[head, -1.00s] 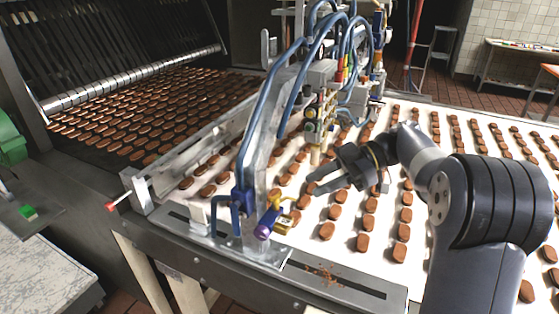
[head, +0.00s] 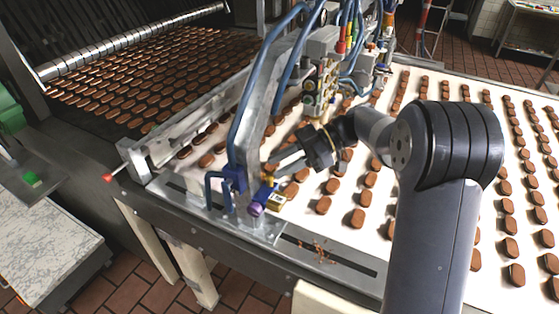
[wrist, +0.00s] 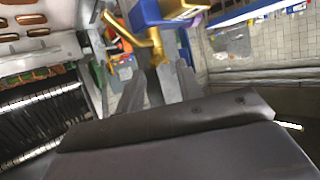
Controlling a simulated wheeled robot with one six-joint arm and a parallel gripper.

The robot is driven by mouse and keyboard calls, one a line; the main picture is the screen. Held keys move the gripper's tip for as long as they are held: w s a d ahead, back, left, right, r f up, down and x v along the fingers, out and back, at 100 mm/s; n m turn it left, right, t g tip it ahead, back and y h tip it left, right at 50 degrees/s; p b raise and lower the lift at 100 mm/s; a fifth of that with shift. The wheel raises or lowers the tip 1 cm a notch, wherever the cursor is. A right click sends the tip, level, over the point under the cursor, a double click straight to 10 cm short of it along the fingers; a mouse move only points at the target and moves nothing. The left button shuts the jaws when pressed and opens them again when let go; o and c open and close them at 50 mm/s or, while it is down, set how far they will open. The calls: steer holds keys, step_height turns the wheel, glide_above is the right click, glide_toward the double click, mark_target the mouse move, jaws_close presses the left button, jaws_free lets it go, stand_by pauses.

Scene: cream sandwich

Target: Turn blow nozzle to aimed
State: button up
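The blow nozzle shows as a brass piece (head: 268,180) with a purple end (head: 256,208), beside a blue block (head: 234,180) at the near end of the machine's bridge. In the wrist view a bent brass tube (wrist: 140,42) hangs by a blue block (wrist: 147,12). My gripper (head: 272,163) reaches in from the right, its fingers pointing left close to the brass piece. In the wrist view the fingers are apart, with the lower end of the brass tube ahead of or between their tips. I cannot tell whether they touch it.
A yellow tag (head: 276,202) sits beside the nozzle. Blue hoses (head: 246,105) and a manifold with valves (head: 320,90) stand above the white belt (head: 420,235), which carries rows of brown biscuits. A red-knobbed lever (head: 107,177) sticks out at left. A slotted metal rail (head: 340,264) runs along the near edge.

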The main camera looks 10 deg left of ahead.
steer(key=shift+s+a+f, duration=0.2)
steer(key=shift+a, duration=0.15)
steer(key=shift+c, duration=0.2)
